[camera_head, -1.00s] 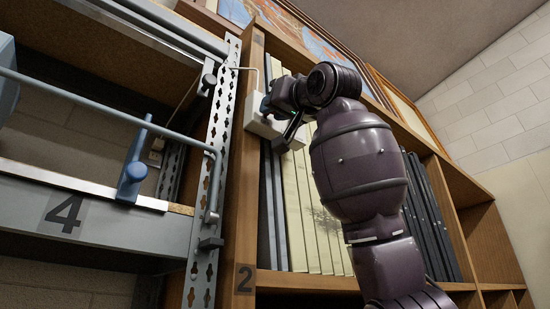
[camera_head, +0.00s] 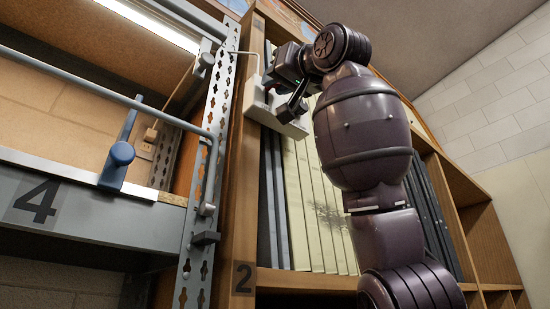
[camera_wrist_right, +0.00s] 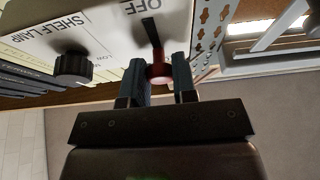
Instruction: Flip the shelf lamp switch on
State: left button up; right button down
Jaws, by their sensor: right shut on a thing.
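The switch box (camera_head: 262,112) is a pale box on the upper front of the wooden shelf. In the right wrist view it (camera_wrist_right: 110,45) carries the words SHELF LAMP and OFF and a black knob (camera_wrist_right: 72,68). The switch lever has a dark stem and a red tip (camera_wrist_right: 159,73). My right gripper (camera_wrist_right: 163,68) has its fingers on both sides of the red tip, shut on it. In the head view my right gripper (camera_head: 288,100) is at the box, its fingertips partly hidden. The lamp strip (camera_head: 152,24) at the top left glows white. My left gripper is not in view.
A grey metal rack (camera_head: 100,222) marked 4 stands at the left, with a rail and a blue handle (camera_head: 119,158). A perforated upright (camera_head: 212,150) stands close beside the box. Folders (camera_head: 305,210) fill the wooden shelf (camera_head: 242,210) marked 2.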

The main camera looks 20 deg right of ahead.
jog(key=shift+s+d+r, duration=0.1)
jog(key=shift+r, duration=0.05)
jog(key=c, duration=0.9)
grip_release()
pick_arm(q)
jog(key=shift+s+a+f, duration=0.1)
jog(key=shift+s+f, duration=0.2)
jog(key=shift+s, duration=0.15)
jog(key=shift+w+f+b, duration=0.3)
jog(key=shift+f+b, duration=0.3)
jog(key=shift+b, duration=0.4)
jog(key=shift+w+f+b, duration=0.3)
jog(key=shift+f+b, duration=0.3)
jog(key=shift+b, duration=0.4)
pick_arm(e)
jog(key=v, duration=1)
jog(key=shift+s+f, duration=0.3)
jog(key=shift+s, duration=0.05)
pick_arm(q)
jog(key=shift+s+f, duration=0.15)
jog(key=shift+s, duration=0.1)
